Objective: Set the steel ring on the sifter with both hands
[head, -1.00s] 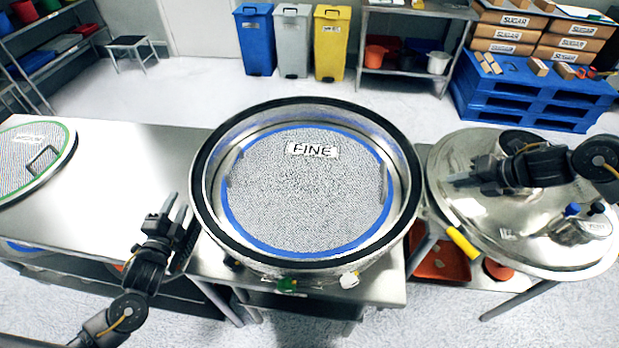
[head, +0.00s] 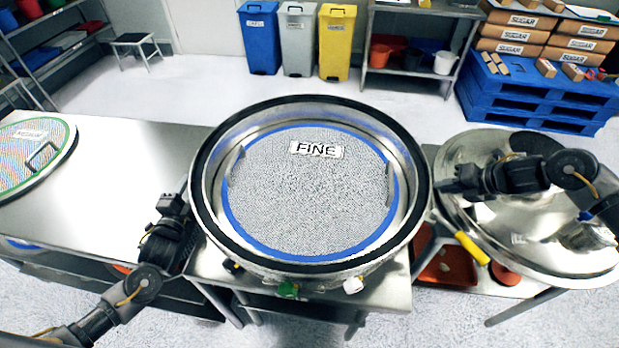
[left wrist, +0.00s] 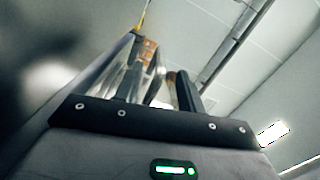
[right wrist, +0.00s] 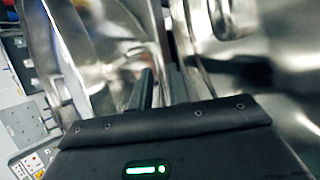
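The sifter (head: 262,268) stands in the middle of the head view. Its tall steel wall has a black band (head: 424,190) around the top; I cannot tell the steel ring apart from this wall. A screen with a blue edge and a FINE label (head: 316,150) lies inside. My left gripper (head: 172,203) is beside the wall's left side, its fingers apart; the left wrist view shows shiny metal by the fingers (left wrist: 170,90). My right gripper (head: 446,189) is beside the right side, fingertips close to the wall, with a narrow gap between fingers in the right wrist view (right wrist: 160,88). Contact is unclear.
A large steel lid (head: 520,245) lies at the right, under my right arm. A green-edged screen (head: 30,160) lies on the left steel table (head: 120,190), whose middle is clear. A yellow-handled tool (head: 472,248) and a red tray (head: 445,268) are at the lower right.

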